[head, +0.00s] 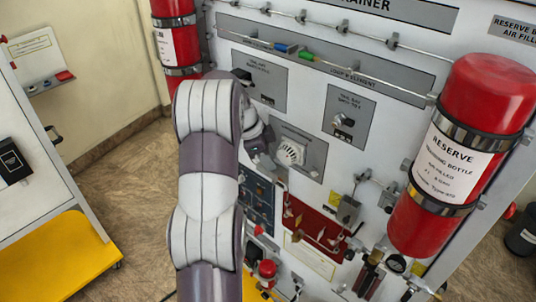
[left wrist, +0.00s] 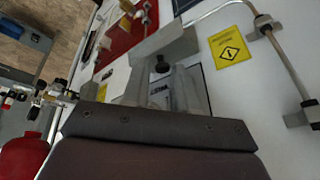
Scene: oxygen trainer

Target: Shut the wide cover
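A grey, bent metal plate (left wrist: 165,38), which looks like the wide cover, stands out from the white panel in the left wrist view. A black knob (left wrist: 162,64) shows just below it. My left gripper (left wrist: 162,88) has its pale fingers apart, with the knob and panel showing between them. The plate is just beyond the fingertips; I cannot tell if they touch. In the head view my left gripper (head: 267,162) is small and partly hidden by my own arm, close to the panel. I cannot pick out the cover surely there. My right gripper is not in view.
A red reserve bottle (head: 450,160) is strapped to the panel's right side. A red plate (head: 312,222) with small levers and thin pipes lies low on the panel. A yellow warning label (left wrist: 229,47) and a pipe (left wrist: 282,55) are right of the plate. A cart (head: 40,190) stands left.

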